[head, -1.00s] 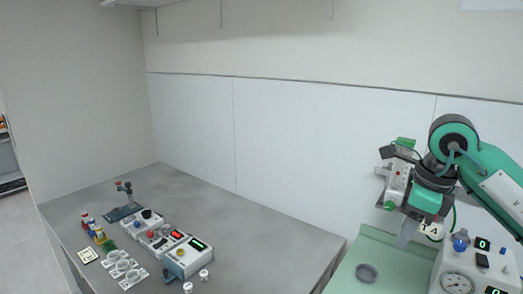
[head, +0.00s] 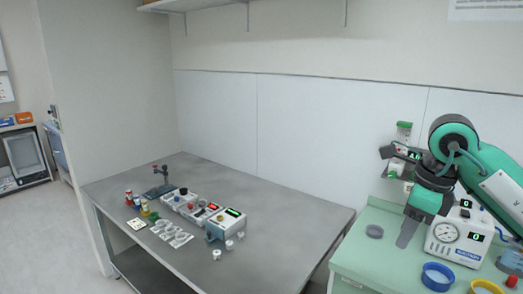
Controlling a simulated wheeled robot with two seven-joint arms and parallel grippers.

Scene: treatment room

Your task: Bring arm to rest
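My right arm (head: 483,165) comes in from the right edge, green and dark grey, bent at a round joint with the wrist hanging down. My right gripper (head: 405,240) points down in front of the green counter (head: 350,245), near its left part. It shows as a single grey shape, seen edge-on, so I cannot tell whether its fingers are open or shut. No object shows in it. My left arm and gripper are not in view.
A white gauge device (head: 446,232) stands right beside my gripper. A blue ring-shaped dish (head: 437,277) and a yellow one (head: 484,287) sit in front. A grey table (head: 285,200) at left holds small devices, bottles and cups (head: 170,237). Its right part is bare.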

